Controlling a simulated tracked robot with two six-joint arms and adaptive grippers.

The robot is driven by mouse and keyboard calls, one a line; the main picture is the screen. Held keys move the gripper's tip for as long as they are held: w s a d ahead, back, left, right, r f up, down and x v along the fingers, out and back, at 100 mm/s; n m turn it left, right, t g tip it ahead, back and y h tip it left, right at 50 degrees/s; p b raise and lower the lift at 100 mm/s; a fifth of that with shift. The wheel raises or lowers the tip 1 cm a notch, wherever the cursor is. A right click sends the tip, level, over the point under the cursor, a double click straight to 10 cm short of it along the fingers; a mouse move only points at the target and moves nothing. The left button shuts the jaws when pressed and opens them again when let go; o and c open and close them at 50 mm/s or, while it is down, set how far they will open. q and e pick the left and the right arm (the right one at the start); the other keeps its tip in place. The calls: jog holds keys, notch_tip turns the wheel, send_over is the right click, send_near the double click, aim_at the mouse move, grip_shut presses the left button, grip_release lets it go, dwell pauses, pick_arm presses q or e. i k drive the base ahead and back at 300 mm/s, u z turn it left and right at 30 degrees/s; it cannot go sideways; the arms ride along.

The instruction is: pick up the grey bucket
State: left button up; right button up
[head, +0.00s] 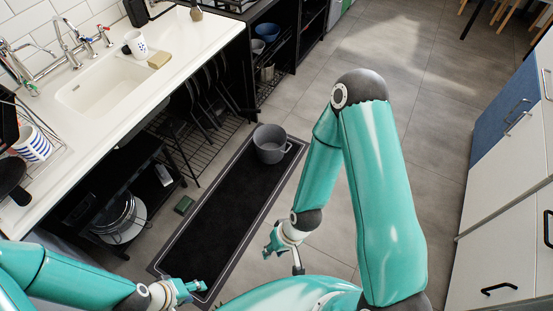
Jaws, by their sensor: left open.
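The grey bucket (270,147) stands upright on the far end of the dark floor mat (215,225). Its open top faces up and its handle rests near the rim. My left gripper (196,290) is at the bottom of the head view, over the near end of the mat. It is open and well apart from the bucket. My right gripper (280,250) hangs beside the mat's right edge, nearer to me than the bucket and not touching it. Its fingers are too small and angled to tell whether they are open or shut.
A white counter with a sink (100,85) runs along the left, above open black shelves. A small green object (184,205) lies by the mat's left edge. White cabinets (500,240) stand at the right. The tiled floor (400,60) beyond the bucket is clear.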

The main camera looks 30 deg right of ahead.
aim_at(270, 139)
jog(key=z, duration=0.7)
jog(key=k, duration=0.15)
jog(key=u, duration=0.95)
jog(key=i, duration=0.1)
jog(key=z, duration=2.2)
jog(key=i, duration=1.2)
jog(key=z, duration=1.45)
jog(key=i, duration=0.2)
jog(key=u, duration=3.85)
jog(key=i, duration=1)
